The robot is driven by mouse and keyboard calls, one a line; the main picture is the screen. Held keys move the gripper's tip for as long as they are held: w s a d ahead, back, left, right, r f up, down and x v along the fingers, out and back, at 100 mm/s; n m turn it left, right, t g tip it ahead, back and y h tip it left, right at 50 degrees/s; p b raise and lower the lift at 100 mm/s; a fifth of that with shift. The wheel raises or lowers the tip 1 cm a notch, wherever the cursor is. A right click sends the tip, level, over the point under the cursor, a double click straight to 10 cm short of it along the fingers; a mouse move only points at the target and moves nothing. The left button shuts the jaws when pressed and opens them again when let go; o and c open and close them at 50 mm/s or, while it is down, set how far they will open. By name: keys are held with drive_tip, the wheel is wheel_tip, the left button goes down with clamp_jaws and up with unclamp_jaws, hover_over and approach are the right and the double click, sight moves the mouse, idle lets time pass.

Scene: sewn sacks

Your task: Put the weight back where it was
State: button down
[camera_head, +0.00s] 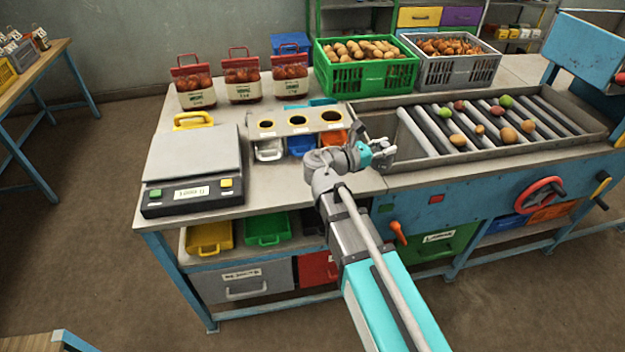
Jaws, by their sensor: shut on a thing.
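My gripper (385,149) is over the front left corner of the roller tray, at the right of the rack. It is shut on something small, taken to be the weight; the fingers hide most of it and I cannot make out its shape. The scale (190,160) stands on the left of the bench with a bare grey plate.
Three red-lidded sacks (242,80) stand behind the rack. A green crate (366,75) and a grey crate (455,70) of produce stand at the back. Several fruits lie on the roller tray (392,175). The bench top (285,185) in front of the rack is clear.

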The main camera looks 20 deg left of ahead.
drive_tip(key=s+a+f+n+t+y+b, duration=0.1)
drive_tip(key=s+a, duration=0.3)
drive_tip(key=a, duration=0.4)
drive_tip(key=s+a+f+n+t+y+b, duration=0.1)
drive_tip(key=s+a+n+t+y, duration=0.1)
drive_tip(key=a, duration=0.5)
drive_tip(key=shift+s+a+f+n+t+y, duration=0.35)
drive_tip(key=shift+s+n+y, duration=0.15)
drive_tip(key=shift+s+y, duration=0.55)
drive_tip(key=shift+w+b, duration=0.15)
drive_tip(key=shift+b, duration=0.15)
drive_tip(key=w+a+f+b, duration=0.4)
drive_tip(key=w+f+b, duration=0.5)
drive_tip(key=w, duration=0.3)
drive_tip(key=shift+a, duration=0.4)
drive_tip(key=shift+w, duration=0.1)
drive_tip(key=shift+w+a+f+b, duration=0.2)
drive_tip(key=shift+w+f+b, duration=0.2)
drive_tip(key=shift+f+b, duration=1.6)
drive_tip(key=shift+f, duration=0.05)
drive_tip(key=shift+f, duration=0.15)
